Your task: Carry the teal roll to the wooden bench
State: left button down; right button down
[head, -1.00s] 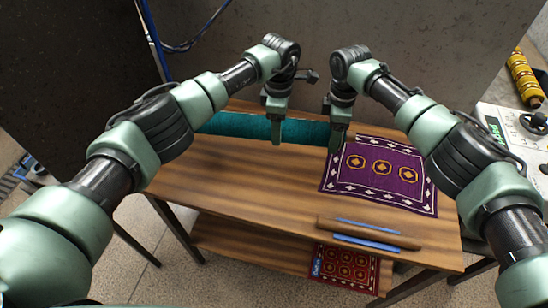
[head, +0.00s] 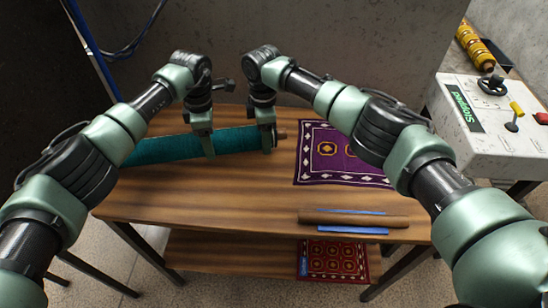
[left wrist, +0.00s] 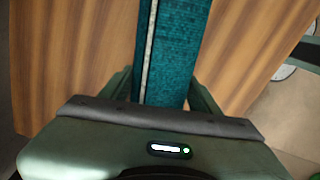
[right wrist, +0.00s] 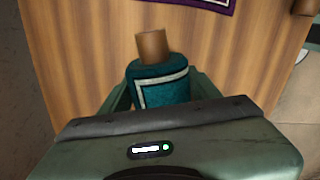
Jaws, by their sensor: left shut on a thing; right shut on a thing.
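The teal roll (head: 236,139) lies crosswise over the back left part of the wooden bench (head: 220,187), with a brown core end sticking out at its right. My left gripper (head: 207,150) is shut around its middle. My right gripper (head: 269,144) is shut around it near the right end. The left wrist view shows the roll (left wrist: 172,55) between the fingers, with a pale stripe along it. The right wrist view shows its end (right wrist: 160,86) and brown core above the wood. I cannot tell whether the roll touches the bench top. Its far left end is partly hidden by my left arm.
A purple patterned rug (head: 335,157) lies on the bench right of the roll. A brown roller (head: 355,218) with blue strips is at the front right. A red rug (head: 335,259) lies on the lower shelf. A control box (head: 480,130) and yellow roll (head: 474,47) are at right.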

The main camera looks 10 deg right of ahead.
jog(key=shift+f, duration=0.15)
